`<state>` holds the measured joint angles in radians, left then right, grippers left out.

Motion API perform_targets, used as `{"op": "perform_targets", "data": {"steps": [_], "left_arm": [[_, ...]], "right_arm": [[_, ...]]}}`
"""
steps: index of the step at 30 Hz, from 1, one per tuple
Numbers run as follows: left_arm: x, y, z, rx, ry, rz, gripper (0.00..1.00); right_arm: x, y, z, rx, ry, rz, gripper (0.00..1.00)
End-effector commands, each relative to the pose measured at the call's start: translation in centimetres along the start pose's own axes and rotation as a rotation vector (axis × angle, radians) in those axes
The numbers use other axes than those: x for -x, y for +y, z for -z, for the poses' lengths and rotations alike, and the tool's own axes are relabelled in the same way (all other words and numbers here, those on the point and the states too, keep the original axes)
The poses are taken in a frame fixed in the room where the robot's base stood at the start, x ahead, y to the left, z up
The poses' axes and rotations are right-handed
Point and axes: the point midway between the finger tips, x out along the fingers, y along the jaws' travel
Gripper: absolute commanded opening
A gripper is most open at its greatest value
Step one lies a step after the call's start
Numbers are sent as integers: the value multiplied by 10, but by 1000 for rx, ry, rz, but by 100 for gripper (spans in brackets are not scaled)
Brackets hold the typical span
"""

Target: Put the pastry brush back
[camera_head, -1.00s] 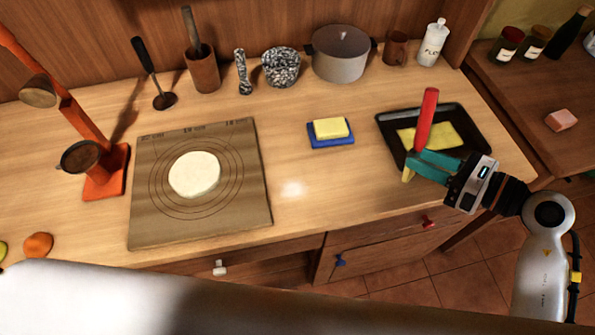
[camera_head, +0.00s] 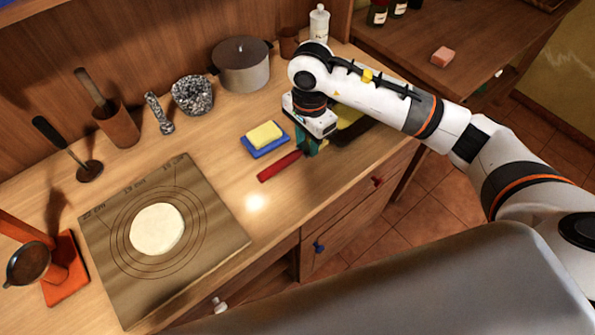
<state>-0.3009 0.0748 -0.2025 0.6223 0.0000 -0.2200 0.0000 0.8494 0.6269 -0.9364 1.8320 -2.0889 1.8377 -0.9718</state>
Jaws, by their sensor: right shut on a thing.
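The pastry brush shows as a red handle (camera_head: 280,166) pointing left and slightly toward the front edge, low over the wooden counter. Its bristle end is hidden by my right gripper. My right gripper (camera_head: 308,147), with teal fingers, is shut on the brush, just right of the blue-and-yellow sponge pair. Whether the brush touches the counter I cannot tell. The black tray (camera_head: 376,137) with its yellow sheet (camera_head: 350,116) is mostly hidden behind my right arm. My left gripper is not in view.
A blue pad (camera_head: 257,153) carries a yellow sponge (camera_head: 264,134). A grey pot (camera_head: 241,66) and a speckled bowl (camera_head: 193,95) stand at the back. A mat (camera_head: 213,218) with dough (camera_head: 158,229) lies left. Counter between mat and gripper is clear.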

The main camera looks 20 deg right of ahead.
Motion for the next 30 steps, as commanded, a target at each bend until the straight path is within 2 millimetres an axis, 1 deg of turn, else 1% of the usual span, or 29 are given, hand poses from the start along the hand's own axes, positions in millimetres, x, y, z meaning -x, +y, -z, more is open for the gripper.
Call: {"op": "perform_targets", "data": {"steps": [1,6,13,19,21,29,30], "left_arm": [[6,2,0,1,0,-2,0],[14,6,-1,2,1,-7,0],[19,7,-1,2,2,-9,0],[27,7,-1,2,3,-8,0],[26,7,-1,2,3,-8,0],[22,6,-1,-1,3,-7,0],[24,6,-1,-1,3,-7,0]], "right_arm": [[-9,-2,0,1,0,8,11],[-39,-2,1,1,3,4,11],[-59,-1,0,0,3,3,11],[-85,-1,1,-1,4,3,11],[-89,-1,1,0,3,0,11],[-91,0,0,0,3,-1,11],[-90,0,0,0,3,-1,40]]}}
